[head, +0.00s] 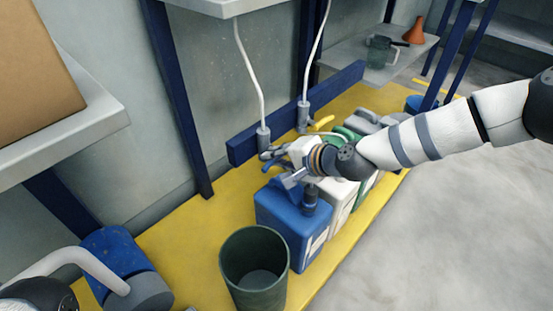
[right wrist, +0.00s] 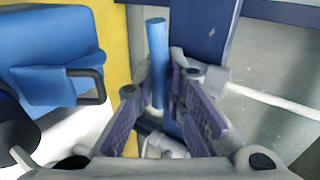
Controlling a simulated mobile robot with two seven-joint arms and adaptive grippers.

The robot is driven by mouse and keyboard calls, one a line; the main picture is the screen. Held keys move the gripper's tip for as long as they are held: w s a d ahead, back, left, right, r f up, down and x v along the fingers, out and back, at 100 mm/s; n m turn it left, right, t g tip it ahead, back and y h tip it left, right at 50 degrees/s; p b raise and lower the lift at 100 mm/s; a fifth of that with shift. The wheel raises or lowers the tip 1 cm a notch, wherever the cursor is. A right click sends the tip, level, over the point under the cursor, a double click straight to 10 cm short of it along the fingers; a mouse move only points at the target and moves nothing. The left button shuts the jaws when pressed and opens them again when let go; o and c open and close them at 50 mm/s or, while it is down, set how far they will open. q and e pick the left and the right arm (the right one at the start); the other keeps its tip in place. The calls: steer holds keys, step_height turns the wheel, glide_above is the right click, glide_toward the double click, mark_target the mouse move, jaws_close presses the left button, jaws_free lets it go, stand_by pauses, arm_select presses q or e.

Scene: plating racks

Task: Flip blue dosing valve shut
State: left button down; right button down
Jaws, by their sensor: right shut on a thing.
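The blue dosing valve has a grey body (head: 263,137) hanging from a white hose above the blue canister. Its blue lever (right wrist: 157,55) shows in the right wrist view as a straight bar between the fingers. My right gripper (head: 275,163) reaches in from the right at the valve. In the right wrist view its two purple-padded fingers (right wrist: 167,85) are closed around the lever. In the head view the gripper and wrist hide part of the valve, so the lever's exact angle is hard to tell.
A second valve (head: 303,115) with a yellow lever (head: 322,123) hangs close behind. Blue canister (head: 285,222) and white canister (head: 340,195) stand below on the yellow platform (head: 195,240). A dark green bin (head: 254,275) stands in front. A blue rail (head: 245,149) runs behind.

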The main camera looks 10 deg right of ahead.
steer(key=shift+s+a, duration=0.1)
steer(key=shift+a, duration=0.05)
stand_by(0.4)
steer(key=c, duration=1.9)
jaws_free()
steer(key=v, duration=1.2)
